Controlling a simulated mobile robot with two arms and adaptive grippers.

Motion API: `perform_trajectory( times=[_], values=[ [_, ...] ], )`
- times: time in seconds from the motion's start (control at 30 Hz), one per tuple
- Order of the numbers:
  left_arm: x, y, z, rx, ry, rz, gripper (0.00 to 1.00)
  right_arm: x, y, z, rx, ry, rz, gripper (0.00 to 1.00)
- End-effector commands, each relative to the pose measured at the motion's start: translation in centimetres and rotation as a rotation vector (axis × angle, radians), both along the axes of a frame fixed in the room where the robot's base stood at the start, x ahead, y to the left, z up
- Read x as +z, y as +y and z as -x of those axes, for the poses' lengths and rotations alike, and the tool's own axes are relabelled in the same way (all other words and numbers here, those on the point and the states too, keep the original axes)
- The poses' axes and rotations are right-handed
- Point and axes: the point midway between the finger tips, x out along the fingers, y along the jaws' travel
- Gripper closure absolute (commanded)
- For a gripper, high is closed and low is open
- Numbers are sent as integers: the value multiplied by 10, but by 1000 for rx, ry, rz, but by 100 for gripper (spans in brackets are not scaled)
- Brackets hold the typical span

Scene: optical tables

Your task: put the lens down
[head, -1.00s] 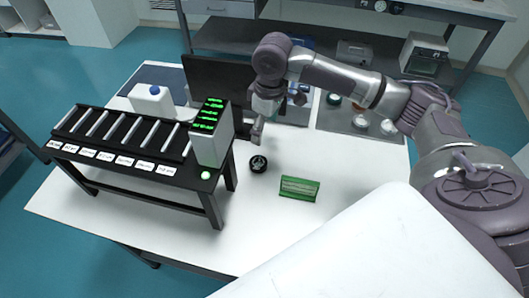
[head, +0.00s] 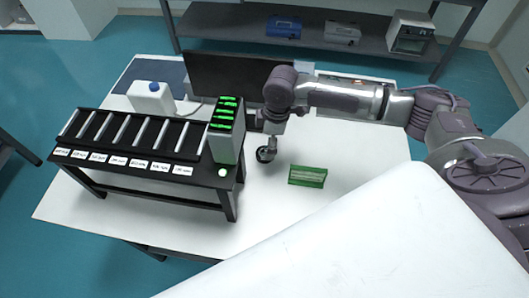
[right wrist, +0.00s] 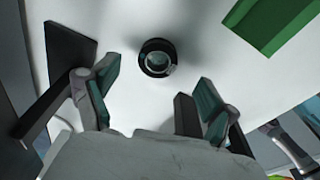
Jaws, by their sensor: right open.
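The lens (head: 263,155), in a round black mount, lies on the white table just right of the black rack. In the right wrist view the lens (right wrist: 157,58) lies on the table beyond my fingertips, in line with the gap between them. My right gripper (head: 269,146) is over the lens in the head view and hides part of it. In the right wrist view my right gripper (right wrist: 157,84) has its two fingers spread wide with nothing between them. My left gripper does not show.
A green holder (head: 307,176) stands to the right of the lens and shows in the right wrist view (right wrist: 277,22). A black rack (head: 150,190) with a green-lit display box (head: 226,133) stands at left. A dark monitor (head: 225,78) is behind. The table (head: 260,220) is clear in front.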

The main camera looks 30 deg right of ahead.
Motion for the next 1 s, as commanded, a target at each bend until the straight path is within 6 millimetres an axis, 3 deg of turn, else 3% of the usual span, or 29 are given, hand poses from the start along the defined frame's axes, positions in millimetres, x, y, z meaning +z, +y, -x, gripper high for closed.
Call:
perform_trajectory(
  times=[0.13, 0.33, 0.63, 1.0],
  values=[
    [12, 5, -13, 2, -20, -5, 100, -15, 5, -3, 0, 5, 1, 15],
    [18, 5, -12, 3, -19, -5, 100, -44, 9, -6, -1, 4, 0, 15],
    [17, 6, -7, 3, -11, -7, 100, -50, 9, -7, 0, 1, 0, 15],
    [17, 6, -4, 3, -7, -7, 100, -50, 9, -6, 0, 1, 0, 75]
  ],
)
